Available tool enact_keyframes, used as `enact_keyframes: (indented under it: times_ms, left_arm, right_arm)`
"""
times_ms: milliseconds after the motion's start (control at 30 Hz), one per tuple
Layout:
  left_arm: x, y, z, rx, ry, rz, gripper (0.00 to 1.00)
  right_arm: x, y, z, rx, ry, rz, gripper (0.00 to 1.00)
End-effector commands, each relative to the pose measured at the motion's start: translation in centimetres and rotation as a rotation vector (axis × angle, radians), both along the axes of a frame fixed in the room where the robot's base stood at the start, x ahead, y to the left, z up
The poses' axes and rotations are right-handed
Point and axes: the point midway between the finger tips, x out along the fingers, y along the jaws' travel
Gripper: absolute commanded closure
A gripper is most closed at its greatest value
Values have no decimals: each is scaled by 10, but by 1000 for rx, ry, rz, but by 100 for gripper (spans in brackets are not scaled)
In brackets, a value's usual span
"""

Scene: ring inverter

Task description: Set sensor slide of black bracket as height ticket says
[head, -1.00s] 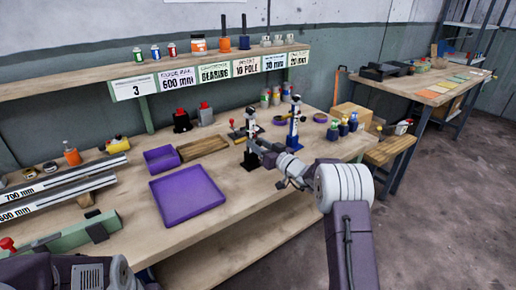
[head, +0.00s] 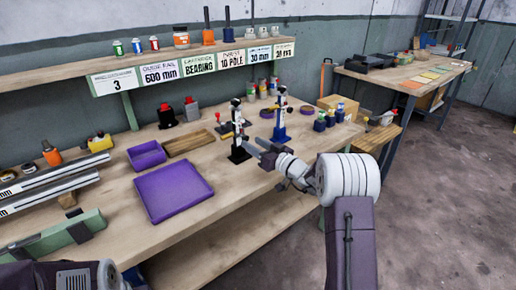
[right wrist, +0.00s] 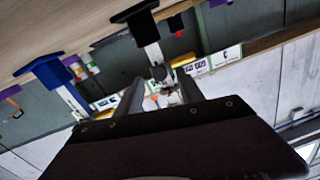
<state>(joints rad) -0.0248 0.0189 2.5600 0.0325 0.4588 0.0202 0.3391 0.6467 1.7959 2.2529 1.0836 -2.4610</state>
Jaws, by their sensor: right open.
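The black bracket (head: 239,155) stands upright on the bench, with a pale post on a black base. In the right wrist view its base (right wrist: 134,11) hangs at the top, the picture being upside down. The dark sensor slide (right wrist: 159,73) is on the post. My right gripper (head: 252,147) is open beside the post; in the wrist view its fingers (right wrist: 160,92) lie either side of the slide area, and I cannot tell if they touch it. Two tickets on the shelf end in mm, 30 mm (head: 260,55) and apparently 20 mm (head: 284,50); their headings are too small to read.
A blue bracket (head: 279,137) stands close behind on the right.

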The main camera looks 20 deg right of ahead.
Motion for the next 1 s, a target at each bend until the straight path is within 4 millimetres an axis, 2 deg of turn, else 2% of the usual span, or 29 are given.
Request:
enact_keyframes:
  times_ms: [100,233,700,767,867,900,933,1000]
  left_arm:
    - [0,0,-4,0,0,0,64]
    - [0,0,-4,0,0,0,64]
    - [0,0,-4,0,0,0,64]
    - [0,0,-4,0,0,0,64]
    - [0,0,-4,0,0,0,64]
    - [0,0,-4,0,0,0,64]
    - [0,0,-4,0,0,0,64]
    - [0,0,-4,0,0,0,64]
  right_arm:
    - [-21,-10,-1,0,0,-3,55]
    - [-33,-15,0,0,-1,-1,55]
    - [-36,-12,0,0,0,7,55]
    - [-35,3,8,-6,-14,35,55]
    - [-47,57,41,-36,-66,136,55]
    - [-64,89,42,-79,-58,221,55]
    - [-79,113,36,-123,-37,294,55]
    - [-122,159,12,-194,70,461,55]
